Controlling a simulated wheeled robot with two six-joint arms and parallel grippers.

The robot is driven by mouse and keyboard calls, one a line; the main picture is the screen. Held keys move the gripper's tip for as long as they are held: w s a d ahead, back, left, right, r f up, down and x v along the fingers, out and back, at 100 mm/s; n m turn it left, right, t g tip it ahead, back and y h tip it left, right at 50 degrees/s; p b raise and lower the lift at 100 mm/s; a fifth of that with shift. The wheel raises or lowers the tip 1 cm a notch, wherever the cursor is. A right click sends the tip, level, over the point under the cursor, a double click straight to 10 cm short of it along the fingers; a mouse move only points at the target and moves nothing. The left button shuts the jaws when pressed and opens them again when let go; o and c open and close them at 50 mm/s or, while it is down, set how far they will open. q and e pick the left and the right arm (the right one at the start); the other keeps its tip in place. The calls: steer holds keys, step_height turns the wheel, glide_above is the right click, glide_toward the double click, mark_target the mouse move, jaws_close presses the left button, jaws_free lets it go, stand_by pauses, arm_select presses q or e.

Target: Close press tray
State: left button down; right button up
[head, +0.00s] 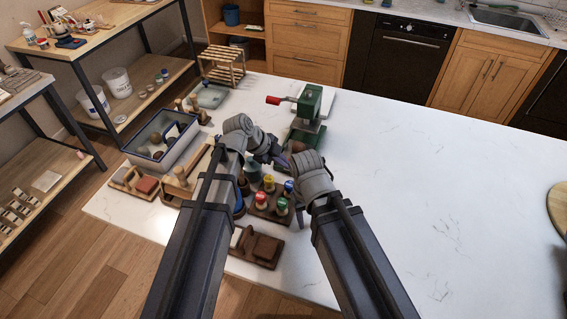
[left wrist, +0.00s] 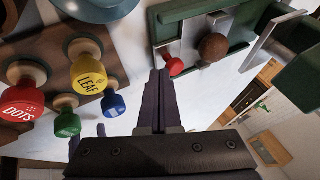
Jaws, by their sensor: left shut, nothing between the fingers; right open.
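The green press (head: 310,103) stands on the white table. Its tray extends out beneath it; the left wrist view shows the green tray (left wrist: 197,83) with a red knob (left wrist: 174,66) at its edge. A brown ball (left wrist: 213,46) rests on a grey plate in the tray and partly shows in the head view (head: 297,147). My left gripper (left wrist: 161,74) is shut and empty, its tips close to the knob; contact cannot be told. My right gripper (head: 281,160) is open, close by and largely hidden by the wrists.
Stamps with red, yellow, green and blue heads (head: 260,200) stand in a wooden rack just beside the grippers. A red press handle (head: 273,100) sticks out left. A grey bin (head: 160,146) and wooden tools lie left.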

arm_select(q)
steer(key=w+d, duration=0.1)
steer(key=w, duration=0.2)
steer(key=w+d, duration=0.1)
steer(key=w, duration=0.2)
steer(key=w+d, duration=0.1)
steer(key=w, duration=0.2)
steer(key=shift+w, duration=0.1)
arm_select(e)
steer(key=shift+s, duration=0.1)
arm_select(q)
steer(key=shift+r, duration=0.15)
arm_select(e)
steer(key=shift+r, duration=0.1)
arm_select(q)
steer(key=shift+a+r+p, duration=0.2)
steer(key=shift+r+p, duration=0.15)
steer(key=shift+p, duration=0.15)
arm_select(e)
steer(key=shift+r, duration=0.4)
arm_select(q)
steer(key=p+v, duration=0.5)
steer(key=v, duration=0.2)
steer(key=shift+s+f, duration=0.15)
steer(key=shift+s, duration=0.25)
arm_select(e)
step_height(320, 180, up, 6)
steer(key=shift+f, duration=0.2)
arm_select(q)
steer(key=shift+a, duration=0.1)
